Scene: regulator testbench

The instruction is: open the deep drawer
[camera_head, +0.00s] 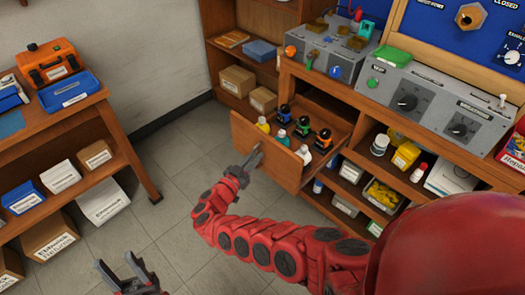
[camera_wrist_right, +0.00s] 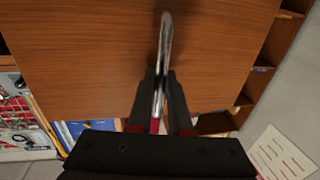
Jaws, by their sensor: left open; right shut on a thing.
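The deep drawer (camera_head: 262,153) is pulled out from the wooden bench, and several small bottles (camera_head: 303,132) stand inside it. In the right wrist view its brown front panel (camera_wrist_right: 80,60) fills most of the picture. My right gripper (camera_head: 246,166) is at the drawer front and is shut on the metal handle; the handle (camera_wrist_right: 165,40) shows between the fingers (camera_wrist_right: 160,100) in the right wrist view. My left gripper (camera_head: 122,268) is open and empty, low over the floor at the bottom left, apart from the drawer.
A wooden table (camera_head: 85,112) with an orange case (camera_head: 47,63) and a blue tray (camera_head: 70,92) stands at the left. Grey test units (camera_head: 420,108) stand on the bench top. The tiled floor (camera_head: 185,165) between is clear.

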